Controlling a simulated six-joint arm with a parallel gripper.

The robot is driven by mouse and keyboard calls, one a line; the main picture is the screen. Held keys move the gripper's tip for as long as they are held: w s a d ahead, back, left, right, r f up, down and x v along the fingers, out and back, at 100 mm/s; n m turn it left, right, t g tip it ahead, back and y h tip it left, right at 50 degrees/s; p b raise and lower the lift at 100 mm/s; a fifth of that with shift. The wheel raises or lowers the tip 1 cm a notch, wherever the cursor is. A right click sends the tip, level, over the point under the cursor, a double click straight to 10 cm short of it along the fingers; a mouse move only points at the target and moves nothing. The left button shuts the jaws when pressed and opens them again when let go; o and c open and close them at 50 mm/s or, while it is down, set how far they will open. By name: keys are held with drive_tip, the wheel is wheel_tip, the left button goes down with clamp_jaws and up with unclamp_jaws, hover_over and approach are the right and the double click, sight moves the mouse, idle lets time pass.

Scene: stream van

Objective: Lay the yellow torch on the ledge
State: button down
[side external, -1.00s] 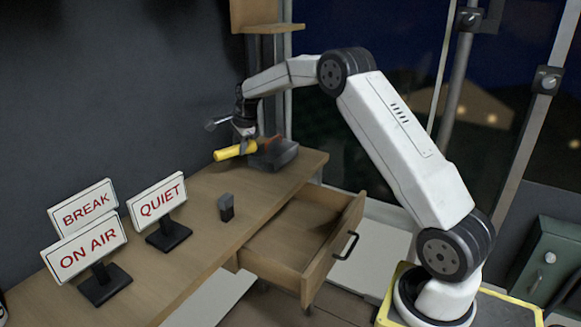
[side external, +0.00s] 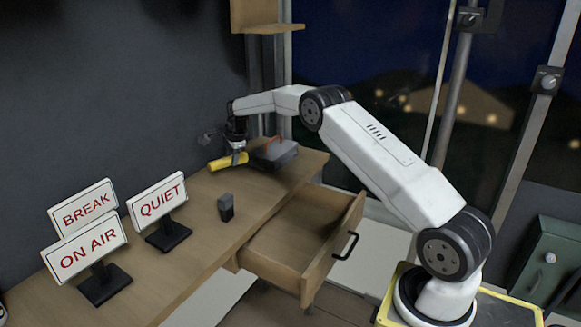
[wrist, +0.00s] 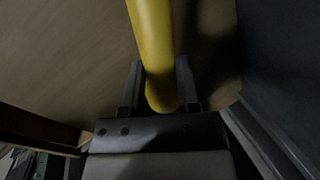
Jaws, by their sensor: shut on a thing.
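The yellow torch (side external: 222,163) is between the fingers of my gripper (side external: 239,158), over the far part of the wooden desk. My gripper is shut on it. The wrist view shows the torch (wrist: 152,40) between the two fingers (wrist: 160,88), its far end cut off by the top edge. It is close to the desk top; I cannot tell whether it touches. A small wooden shelf (side external: 275,28), which looks like the ledge, is high on the wall above and right of my gripper.
A dark box with an orange handle (side external: 276,154) is just right of my gripper. A small dark block (side external: 226,208) and the QUIET (side external: 157,201), ON AIR (side external: 86,251) and BREAK (side external: 83,206) signs stand nearer on the desk (side external: 190,252). A drawer (side external: 318,255) hangs open.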

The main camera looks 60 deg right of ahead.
drive_tip(key=shift+w+f, duration=0.2)
drive_tip(key=shift+f, duration=0.2)
drive_tip(key=shift+d+f, duration=0.1)
drive_tip(key=shift+f, duration=1.25)
drive_tip(key=shift+f, duration=0.1)
drive_tip(key=shift+c, duration=1.6)
unclamp_jaws()
drive_tip(key=v, duration=1.2)
